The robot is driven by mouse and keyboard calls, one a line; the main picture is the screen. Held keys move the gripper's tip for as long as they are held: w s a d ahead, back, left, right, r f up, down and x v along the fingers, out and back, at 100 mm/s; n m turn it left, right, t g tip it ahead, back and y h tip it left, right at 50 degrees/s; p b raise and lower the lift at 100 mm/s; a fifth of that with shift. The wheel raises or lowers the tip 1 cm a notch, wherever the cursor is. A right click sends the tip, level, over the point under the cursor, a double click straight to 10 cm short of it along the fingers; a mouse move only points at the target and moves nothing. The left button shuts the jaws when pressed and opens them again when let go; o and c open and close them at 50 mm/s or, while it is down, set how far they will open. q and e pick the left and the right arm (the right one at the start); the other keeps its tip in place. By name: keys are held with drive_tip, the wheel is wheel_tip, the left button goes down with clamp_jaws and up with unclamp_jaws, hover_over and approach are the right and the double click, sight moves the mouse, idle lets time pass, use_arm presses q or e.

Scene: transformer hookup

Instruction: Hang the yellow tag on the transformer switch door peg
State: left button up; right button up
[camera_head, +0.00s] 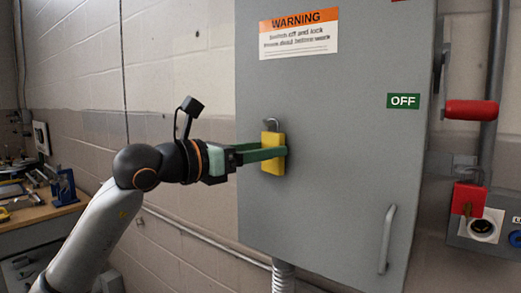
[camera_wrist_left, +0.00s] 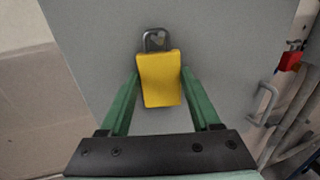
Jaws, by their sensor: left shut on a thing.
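The yellow tag (camera_head: 272,155) is upright in front of the grey switch door (camera_head: 335,185), with a dark grey loop (camera_head: 271,125) at its top. My left gripper (camera_head: 279,152) is shut on the tag. In the left wrist view the green fingers of the gripper (camera_wrist_left: 160,73) hold the two side edges of the tag (camera_wrist_left: 160,88), and the loop (camera_wrist_left: 154,39) stands above it. I cannot make out the peg apart from the loop, nor tell whether the loop is around it. My right gripper is not in view.
The door carries a warning sign (camera_head: 299,33), a green OFF label (camera_head: 403,101) and a handle (camera_head: 387,239). A red lever (camera_head: 471,110) and a red lock (camera_head: 468,199) are to the right. A workbench (camera_head: 37,210) stands far left.

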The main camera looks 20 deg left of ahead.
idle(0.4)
use_arm(q)
drive_tip(key=o, duration=1.4)
drive_tip(key=shift+a, duration=0.1)
